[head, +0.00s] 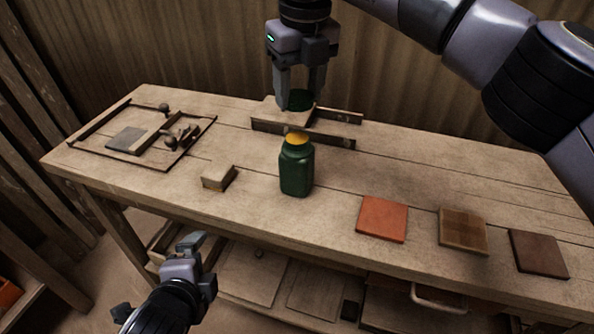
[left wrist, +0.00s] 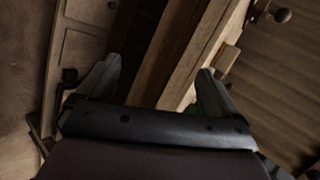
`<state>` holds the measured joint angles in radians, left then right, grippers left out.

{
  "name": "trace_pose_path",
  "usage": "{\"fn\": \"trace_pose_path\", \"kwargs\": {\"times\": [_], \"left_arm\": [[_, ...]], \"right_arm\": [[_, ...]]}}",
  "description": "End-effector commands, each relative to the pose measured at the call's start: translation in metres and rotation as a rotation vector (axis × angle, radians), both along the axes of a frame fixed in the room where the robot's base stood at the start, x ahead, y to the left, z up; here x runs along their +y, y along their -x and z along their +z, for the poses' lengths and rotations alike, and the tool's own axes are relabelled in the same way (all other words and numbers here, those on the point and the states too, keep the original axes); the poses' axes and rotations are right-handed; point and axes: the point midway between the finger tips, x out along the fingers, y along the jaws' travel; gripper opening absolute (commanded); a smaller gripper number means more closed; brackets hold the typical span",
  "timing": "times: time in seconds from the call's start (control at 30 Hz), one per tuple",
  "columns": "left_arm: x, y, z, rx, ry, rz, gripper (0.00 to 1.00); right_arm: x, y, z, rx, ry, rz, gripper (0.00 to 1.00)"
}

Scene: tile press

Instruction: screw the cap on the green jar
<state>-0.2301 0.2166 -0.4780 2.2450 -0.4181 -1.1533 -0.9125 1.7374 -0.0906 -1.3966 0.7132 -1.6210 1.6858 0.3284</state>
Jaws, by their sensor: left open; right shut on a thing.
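The green jar (head: 297,170) stands upright near the middle of the workbench, with a yellow neck (head: 296,138) showing at its top. My right gripper (head: 299,102) points down from above and is shut on a dark green cap (head: 299,97). The cap is above and apart from the jar, in front of a wooden piece behind it. My left gripper (head: 192,247) is open and empty, low in front of the bench's front edge. Its two spread fingers also show in the left wrist view (left wrist: 155,85), with nothing between them but the bench beyond.
The workbench (head: 390,165) has a small wooden block (head: 218,177) left of the jar and a wooden frame (head: 187,163) with small items at far left. Wooden rails (head: 330,140) lie behind the jar. An orange tile (head: 382,219), a brown tile (head: 462,231) and a dark tile (head: 538,254) lie right.

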Motion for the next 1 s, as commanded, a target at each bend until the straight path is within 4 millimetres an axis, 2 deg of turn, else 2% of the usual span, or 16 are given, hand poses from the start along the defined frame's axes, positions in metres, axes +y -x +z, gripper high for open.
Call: {"fn": "trace_pose_path", "kwargs": {"times": [0.1,0.3,0.6,0.8,1.0], "left_arm": [[-0.020,-0.023,0.019,-0.127,-0.234,-0.184,0.94],[-0.054,-0.049,0.048,-0.328,-0.625,-0.437,0.94],[-0.104,-0.066,0.079,-0.591,-1.185,-0.699,0.94],[-0.125,-0.067,0.089,-0.704,-1.442,-0.784,0.94],[-0.131,-0.067,0.091,-0.735,-1.517,-0.806,0.94]], "right_arm": [[0.001,0.000,0.001,0.000,0.001,-0.018,0.25],[0.002,0.000,0.002,0.000,0.000,-0.027,0.25],[0.002,0.000,0.002,0.000,0.000,-0.026,0.25],[0.002,0.000,0.002,0.000,0.000,-0.026,0.25],[0.002,0.000,0.001,0.000,0.000,-0.025,0.25]]}}
